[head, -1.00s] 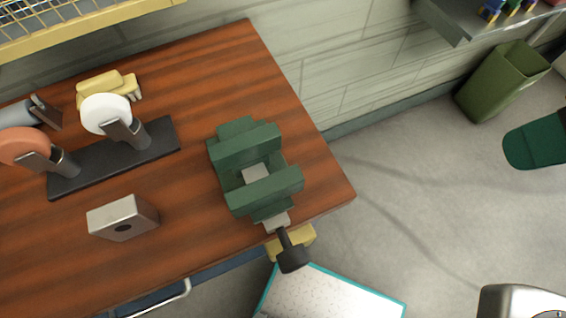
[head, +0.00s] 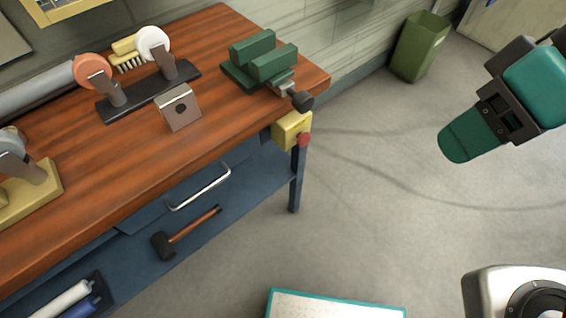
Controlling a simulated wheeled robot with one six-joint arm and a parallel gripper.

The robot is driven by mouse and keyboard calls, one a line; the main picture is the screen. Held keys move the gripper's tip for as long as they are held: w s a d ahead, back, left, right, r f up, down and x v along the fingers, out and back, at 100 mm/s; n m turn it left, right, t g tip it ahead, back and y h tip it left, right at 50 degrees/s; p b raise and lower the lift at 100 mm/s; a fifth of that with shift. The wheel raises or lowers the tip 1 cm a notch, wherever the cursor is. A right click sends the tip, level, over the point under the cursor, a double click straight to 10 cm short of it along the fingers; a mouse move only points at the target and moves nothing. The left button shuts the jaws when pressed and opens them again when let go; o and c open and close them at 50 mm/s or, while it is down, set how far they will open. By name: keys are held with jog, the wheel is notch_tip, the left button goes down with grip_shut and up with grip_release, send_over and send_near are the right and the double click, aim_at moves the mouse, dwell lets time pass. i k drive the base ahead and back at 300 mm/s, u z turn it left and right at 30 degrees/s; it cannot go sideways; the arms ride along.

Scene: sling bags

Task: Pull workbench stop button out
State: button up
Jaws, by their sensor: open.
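The workbench stop button is a small red knob (head: 303,140) on the front of a yellow box (head: 289,128). The box is mounted under the bench's front right corner, by the blue leg. At this size I cannot tell how far in or out the knob sits. My gripper (head: 464,138), with teal and dark parts, hangs over the floor at the right, well apart from the button. It is open, and nothing shows in it. One finger shows clearly; the other is not clear from this angle.
A green vise (head: 262,58) stands on the wooden bench top (head: 215,110), its dark handle end (head: 302,101) jutting above the yellow box. A teal-edged white panel (head: 335,306) is low in front. A green bin (head: 420,48) stands behind. Floor between button and gripper is clear.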

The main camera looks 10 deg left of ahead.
aim_at(303, 139)
jog(key=u, duration=0.85)
jog(key=i, duration=0.95)
jog(key=z, duration=0.25)
jog(key=k, duration=0.5)
jog(key=z, duration=0.55)
jog(key=i, duration=0.35)
jog(key=u, duration=0.6)
